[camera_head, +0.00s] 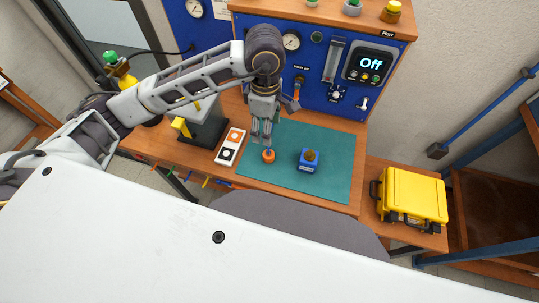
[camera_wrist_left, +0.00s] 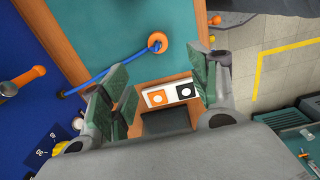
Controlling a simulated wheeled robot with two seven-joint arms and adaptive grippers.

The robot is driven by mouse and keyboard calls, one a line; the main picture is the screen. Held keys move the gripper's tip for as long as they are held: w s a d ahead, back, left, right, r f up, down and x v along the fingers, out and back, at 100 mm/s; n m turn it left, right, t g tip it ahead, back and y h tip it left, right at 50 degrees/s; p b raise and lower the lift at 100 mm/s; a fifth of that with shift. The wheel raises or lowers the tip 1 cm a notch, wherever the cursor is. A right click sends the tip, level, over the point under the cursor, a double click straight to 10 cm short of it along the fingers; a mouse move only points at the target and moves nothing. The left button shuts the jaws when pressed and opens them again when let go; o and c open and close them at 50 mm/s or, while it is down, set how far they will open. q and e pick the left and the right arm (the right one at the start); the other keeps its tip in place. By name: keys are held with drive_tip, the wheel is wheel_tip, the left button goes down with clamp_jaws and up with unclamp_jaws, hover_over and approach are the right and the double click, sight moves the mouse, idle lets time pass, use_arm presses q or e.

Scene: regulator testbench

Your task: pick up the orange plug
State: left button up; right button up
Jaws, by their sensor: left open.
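The orange plug (camera_head: 268,156) lies on the teal mat (camera_head: 330,140) on the workbench. In the left wrist view the plug (camera_wrist_left: 164,43) is a round orange piece with a blue hose (camera_wrist_left: 105,75) running from it towards the panel. My left gripper (camera_head: 261,140) points down just above and beside the plug in the head view. Its two fingers (camera_wrist_left: 161,75) are spread, with nothing between them; the plug appears beyond the fingertips in the wrist view. I cannot tell the exact height gap. My right gripper is not in view.
A blue block with a brown top (camera_head: 309,160) stands right of the plug. A white strip with orange and black sockets (camera_head: 230,147) lies to the left, near a dark stand (camera_head: 205,133). The blue panel (camera_head: 315,80) rises behind; a yellow case (camera_head: 412,196) sits right.

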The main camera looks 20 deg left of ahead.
use_arm(q)
drive_tip(key=shift+s+r, duration=0.1)
hover_over(269, 154)
drive_tip(key=shift+s+a+f, duration=0.1)
drive_tip(key=shift+a+f, duration=0.05)
drive_tip(key=shift+f, duration=2)
drive_tip(key=shift+s+a+f, duration=0.1)
drive_tip(key=shift+a+f, duration=0.05)
drive_tip(key=shift+f, duration=2)
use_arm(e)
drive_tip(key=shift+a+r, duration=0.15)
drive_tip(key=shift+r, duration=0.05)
use_arm(q)
drive_tip(key=shift+f, duration=0.1)
drive_tip(key=shift+w+d+f+p, duration=0.15)
drive_tip(key=shift+f+p, duration=0.1)
drive_tip(key=shift+f, duration=0.7)
drive_tip(key=shift+d+f+p, duration=0.1)
drive_tip(key=shift+f+p, duration=0.15)
drive_tip(key=shift+f, duration=1.35)
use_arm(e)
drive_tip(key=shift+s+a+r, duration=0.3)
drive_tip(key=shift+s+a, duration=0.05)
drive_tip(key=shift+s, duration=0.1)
